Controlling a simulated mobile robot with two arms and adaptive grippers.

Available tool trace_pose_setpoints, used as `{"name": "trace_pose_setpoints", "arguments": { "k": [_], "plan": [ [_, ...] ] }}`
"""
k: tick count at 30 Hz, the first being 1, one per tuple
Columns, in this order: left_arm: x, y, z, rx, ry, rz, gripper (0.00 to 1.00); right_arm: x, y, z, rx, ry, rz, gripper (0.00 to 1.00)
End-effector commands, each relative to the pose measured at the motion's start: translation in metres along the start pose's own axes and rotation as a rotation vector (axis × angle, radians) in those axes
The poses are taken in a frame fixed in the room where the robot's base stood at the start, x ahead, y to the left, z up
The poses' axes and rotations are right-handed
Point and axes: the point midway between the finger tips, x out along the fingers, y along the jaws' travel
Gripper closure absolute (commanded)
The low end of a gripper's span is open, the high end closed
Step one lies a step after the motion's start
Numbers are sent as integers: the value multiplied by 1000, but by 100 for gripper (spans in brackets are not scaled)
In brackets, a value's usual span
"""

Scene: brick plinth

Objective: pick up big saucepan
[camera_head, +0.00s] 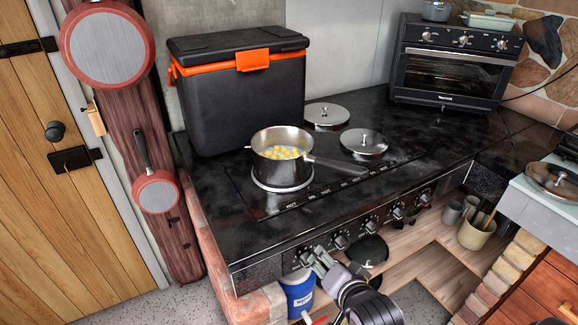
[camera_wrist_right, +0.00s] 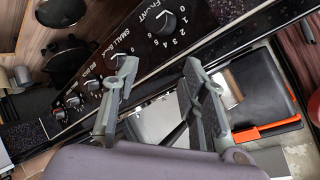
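The big saucepan (camera_head: 283,172) is a steel pot with a long dark handle (camera_head: 337,166) pointing right. It stands upright on a round hob of the black stove and holds small yellow pieces. My right gripper (camera_head: 318,262) is in front of the stove's front edge, near the knobs, apart from the saucepan and nearer the camera. In the right wrist view my right gripper (camera_wrist_right: 157,78) has its two fingers spread, with nothing held between them. A shiny surface shows behind the fingers there; I cannot tell for sure if it is the saucepan. My left gripper is not in view.
A black and orange cool box (camera_head: 240,102) stands behind the saucepan. Two round hob lids (camera_head: 326,115) (camera_head: 364,142) lie to its right. A small oven (camera_head: 452,65) is at the back right. Control knobs (camera_head: 341,240) line the stove front. A blue container (camera_head: 298,293) stands below.

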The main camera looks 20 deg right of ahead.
Motion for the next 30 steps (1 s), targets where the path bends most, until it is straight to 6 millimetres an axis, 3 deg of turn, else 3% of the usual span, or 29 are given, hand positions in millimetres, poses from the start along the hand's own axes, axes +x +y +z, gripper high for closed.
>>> {"name": "trace_pose_setpoints", "arguments": {
  "k": [1,3,6,9,14,30],
  "plan": [
    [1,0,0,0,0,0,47,-3,-14,-25,135,80,-53,60],
    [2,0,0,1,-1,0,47,-9,-29,-56,311,171,-132,60],
    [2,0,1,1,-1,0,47,-19,-44,-89,503,259,-238,60],
    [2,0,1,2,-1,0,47,-27,-53,-108,622,305,-313,60],
    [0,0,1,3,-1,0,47,-26,-59,-122,685,327,-356,60],
    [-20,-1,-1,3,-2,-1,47,67,-82,-164,683,324,-354,60]
  ]
}}
